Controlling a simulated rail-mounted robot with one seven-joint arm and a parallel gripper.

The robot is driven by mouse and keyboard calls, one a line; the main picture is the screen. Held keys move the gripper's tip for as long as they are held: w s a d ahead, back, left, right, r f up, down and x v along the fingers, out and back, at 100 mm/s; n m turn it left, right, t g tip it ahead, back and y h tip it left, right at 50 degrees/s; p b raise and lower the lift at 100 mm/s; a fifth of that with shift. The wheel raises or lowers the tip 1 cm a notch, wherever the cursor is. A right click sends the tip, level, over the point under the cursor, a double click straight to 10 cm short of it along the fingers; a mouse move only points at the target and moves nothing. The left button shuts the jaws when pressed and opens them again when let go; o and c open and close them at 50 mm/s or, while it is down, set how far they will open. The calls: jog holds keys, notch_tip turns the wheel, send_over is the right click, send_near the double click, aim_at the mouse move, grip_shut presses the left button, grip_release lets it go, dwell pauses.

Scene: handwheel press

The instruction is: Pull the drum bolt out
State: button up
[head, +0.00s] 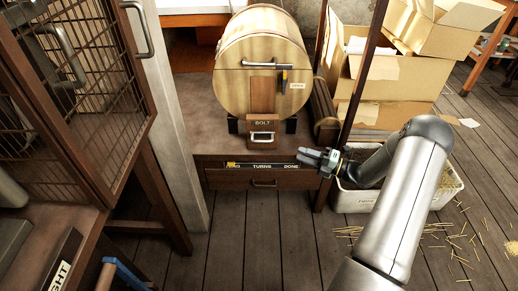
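The wooden drum (262,55) lies on its side on a brown bench, its round end facing me. A plate marked BOLT (262,123) is below the drum's face. Under it is a small metal pull handle (262,136), which I take to be the bolt's handle. A dark lever (284,79) hangs on the right of the drum's face. My gripper (304,158) is to the right of and below the bolt handle, apart from it, pointing left. Its fingers look parted and empty. The bolt's inner end is hidden.
A strip marked TURNS and DONE (262,165) sits above a drawer (262,183). A dark post (357,85) rises right of the drum. A wire-door cabinet (80,75) stands left. Cardboard boxes (390,75) and a straw-filled bin (440,190) are right. The floor in front is clear.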

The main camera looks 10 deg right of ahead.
aim_at(263, 129)
jog(key=b+x, duration=0.4)
jog(key=x, duration=1.3)
jog(key=shift+r, duration=0.1)
